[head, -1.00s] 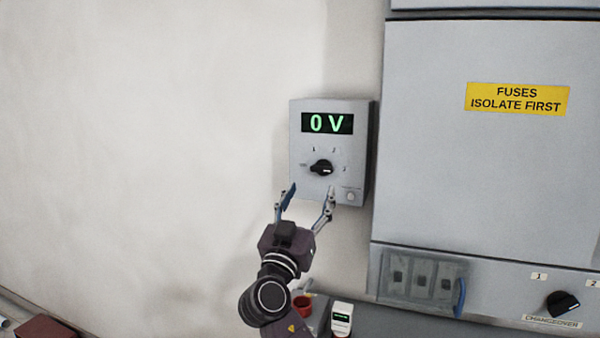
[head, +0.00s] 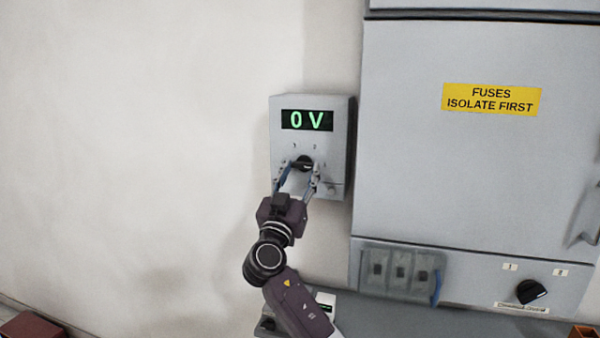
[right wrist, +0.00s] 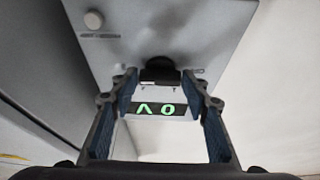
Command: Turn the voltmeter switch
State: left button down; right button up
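The voltmeter (head: 283,148) is a grey wall box, and its green display (head: 307,120) reads 0 V. Its black rotary switch (head: 304,162) sits below the display, with small position marks around it. My right gripper (head: 297,172) is at the box front, its two fingers apart on either side just below the switch. In the right wrist view the box appears upside down, and the switch (right wrist: 160,70) lies between and just beyond the open fingertips. I cannot tell whether a finger touches it. My left gripper is not in view.
A large grey cabinet (head: 450,180) with a yellow fuses label (head: 491,99) stands close to the right. Below it are fuse holders (head: 400,268) and a black changeover knob (head: 531,291). A small round button (right wrist: 93,19) is on the voltmeter box. The wall at left is bare.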

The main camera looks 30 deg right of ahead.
jog(key=c, duration=0.6)
jog(key=shift+n+t+y, duration=0.3)
jog(key=shift+n, duration=0.2)
jog(key=shift+n+t+y, duration=0.4)
jog(key=shift+n, duration=0.6)
jog(key=n, duration=0.2)
jog(key=n+t+y+p, duration=0.1)
jog(key=shift+s+d+r+n+y, duration=0.2)
jog(key=shift+n+y, duration=0.1)
jog(key=shift+n, duration=0.1)
jog(key=n+y+p, duration=0.1)
jog(key=n+p, duration=0.1)
jog(key=n+y+p, duration=0.1)
jog(key=n+p, duration=0.2)
jog(key=n+y+p, duration=0.1)
jog(key=n+p, duration=0.1)
jog(key=shift+r+t+p, duration=0.25)
jog(key=shift+t+p, duration=0.05)
jog(key=shift+t, duration=0.1)
jog(key=shift+s+f+n+y+p, duration=0.15)
jog(key=shift+n+y+p, duration=0.45)
jog(key=shift+n+p, duration=0.6)
jog(key=shift+f, duration=0.1)
